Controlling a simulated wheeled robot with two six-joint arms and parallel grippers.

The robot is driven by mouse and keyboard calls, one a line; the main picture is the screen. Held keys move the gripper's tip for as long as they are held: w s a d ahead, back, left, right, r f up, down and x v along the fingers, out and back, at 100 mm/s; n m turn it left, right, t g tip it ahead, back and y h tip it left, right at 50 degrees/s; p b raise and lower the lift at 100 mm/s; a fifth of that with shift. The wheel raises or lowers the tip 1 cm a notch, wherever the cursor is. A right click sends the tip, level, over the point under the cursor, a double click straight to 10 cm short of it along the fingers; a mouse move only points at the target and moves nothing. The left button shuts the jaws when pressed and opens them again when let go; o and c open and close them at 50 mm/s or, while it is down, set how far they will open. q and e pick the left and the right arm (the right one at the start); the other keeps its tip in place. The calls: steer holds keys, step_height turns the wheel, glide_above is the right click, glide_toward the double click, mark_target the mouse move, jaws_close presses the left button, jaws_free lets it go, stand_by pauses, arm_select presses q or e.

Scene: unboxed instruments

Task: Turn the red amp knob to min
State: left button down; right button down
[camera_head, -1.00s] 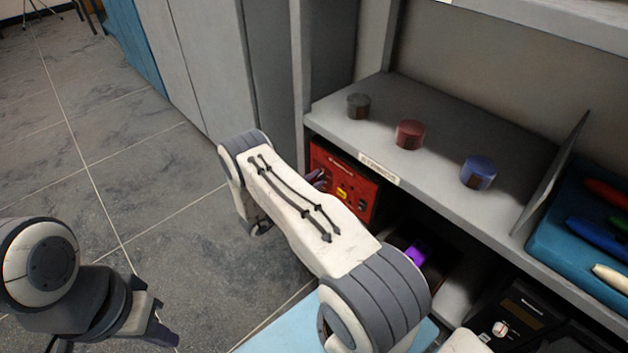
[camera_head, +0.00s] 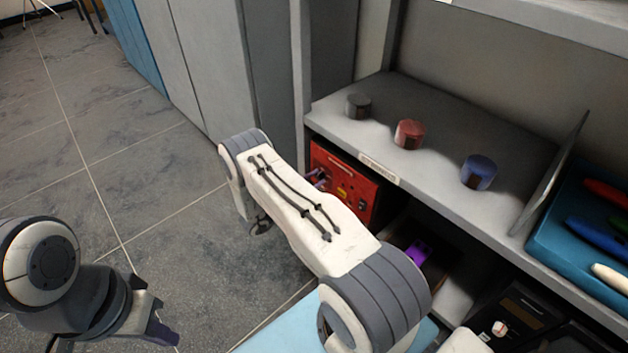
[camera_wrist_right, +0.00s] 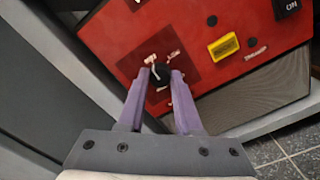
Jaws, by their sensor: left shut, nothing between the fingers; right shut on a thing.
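The red amp (camera_head: 344,180) stands on the lower shelf in the head view, partly hidden by my right arm. Its red front fills much of the right wrist view (camera_wrist_right: 195,35). A small black knob (camera_wrist_right: 159,73) with white marks around it sits on a darker red patch of that front. My right gripper (camera_wrist_right: 161,76) is shut on the knob, with a purple finger on each side. In the head view, its fingertips (camera_head: 318,180) show at the amp's front. My left gripper (camera_head: 160,322) is shut and empty at the lower left, over the floor.
The amp also has a yellow part (camera_wrist_right: 223,46) and a black ON switch (camera_wrist_right: 286,8). The shelf above (camera_head: 440,110) holds grey, red and blue round pieces. A black amp (camera_head: 515,315) stands at the lower right. Open floor (camera_head: 150,190) lies left.

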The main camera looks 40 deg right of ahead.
steer(key=c, duration=0.6)
jaws_free()
steer(key=a+p, duration=0.2)
steer(key=a, duration=0.8)
steer(key=shift+s+a+p, duration=0.25)
steer(key=shift+s+p, duration=0.15)
steer(key=shift+s, duration=0.05)
